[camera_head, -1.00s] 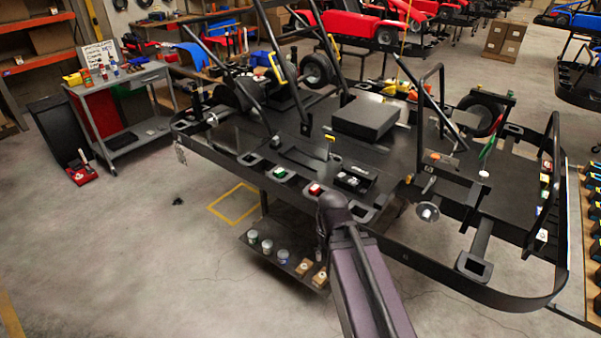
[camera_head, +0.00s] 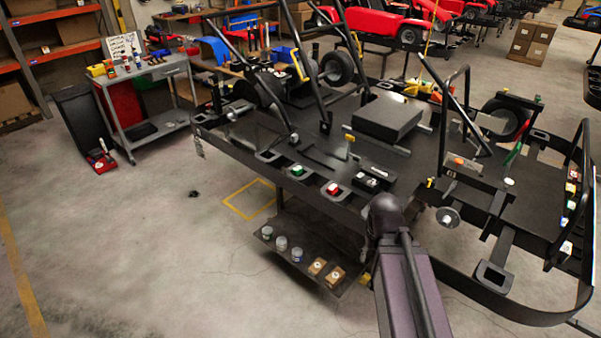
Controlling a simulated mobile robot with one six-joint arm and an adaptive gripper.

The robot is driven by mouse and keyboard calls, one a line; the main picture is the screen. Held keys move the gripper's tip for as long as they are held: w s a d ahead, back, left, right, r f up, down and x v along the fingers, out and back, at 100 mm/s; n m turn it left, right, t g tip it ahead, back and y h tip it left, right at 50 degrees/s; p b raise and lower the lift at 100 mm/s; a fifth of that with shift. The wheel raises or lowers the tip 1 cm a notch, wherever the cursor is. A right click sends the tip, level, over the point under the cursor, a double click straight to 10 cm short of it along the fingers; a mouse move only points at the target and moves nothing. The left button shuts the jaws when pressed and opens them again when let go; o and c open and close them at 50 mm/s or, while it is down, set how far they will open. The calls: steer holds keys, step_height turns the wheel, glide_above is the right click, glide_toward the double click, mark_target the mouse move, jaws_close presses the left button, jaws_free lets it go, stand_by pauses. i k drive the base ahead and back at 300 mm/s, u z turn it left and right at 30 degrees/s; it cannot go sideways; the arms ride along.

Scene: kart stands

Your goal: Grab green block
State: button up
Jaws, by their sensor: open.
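A small green block (camera_head: 297,171) sits in a slot along the near edge of the black kart frame (camera_head: 262,140). A red block (camera_head: 333,188) sits in the slot to its right. My arm shows at the lower right of the block, its dark joint near the kart's near edge. My gripper is not visible in this view, so its place relative to the green block cannot be told.
A lower shelf (camera_head: 268,222) below the kart edge holds several cups and small brown boxes. A black box (camera_head: 387,117) lies on the kart, among upright bars. A grey cart (camera_head: 133,140) stands at left. The floor at front left is clear.

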mark_target(295, 171)
steer(key=u, duration=0.05)
steer(key=i, duration=1)
steer(key=z, duration=0.05)
